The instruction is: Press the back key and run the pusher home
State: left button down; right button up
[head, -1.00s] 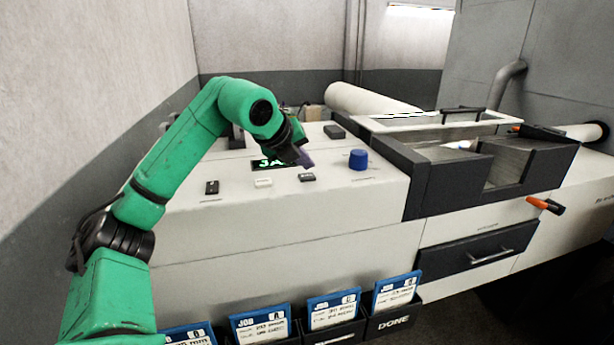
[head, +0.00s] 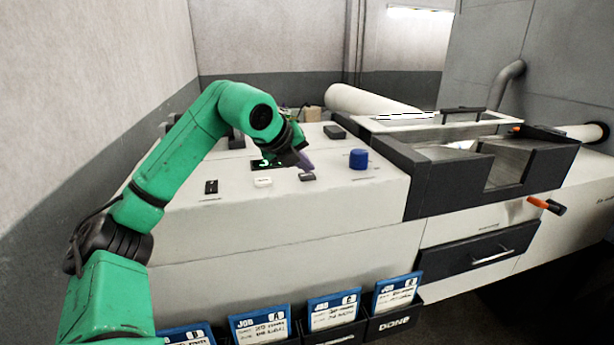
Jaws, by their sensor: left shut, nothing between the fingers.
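My left gripper (head: 308,165) is shut and empty, with its purple fingertips pointing down at the dark grey key (head: 307,178) on the pale machine top. The tips are at or just above that key; I cannot tell whether they touch it. A white key (head: 263,182) and a black key (head: 211,187) lie to the left. Their labels are too small to read, so I cannot tell which is the back key. A display with green characters (head: 262,163) is partly hidden by my gripper. I cannot make out the pusher for certain. My right gripper is out of view.
A blue knob (head: 358,159) stands right of the keys. Farther right are a dark-framed trough (head: 505,165), an orange-tipped handle (head: 546,205) and a drawer (head: 478,248). Blue job cards (head: 334,309) stand in dark holders along the machine's front.

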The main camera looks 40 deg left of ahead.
aim_at(305, 177)
pick_arm(q)
jog(key=shift+f, duration=0.4)
dwell(0.5)
jog(key=shift+r+p, duration=0.65)
jog(key=shift+r, duration=0.2)
notch_tip(305, 177, up, 5)
jog(key=p, duration=0.5)
jog(key=shift+r, duration=0.1)
dwell(0.4)
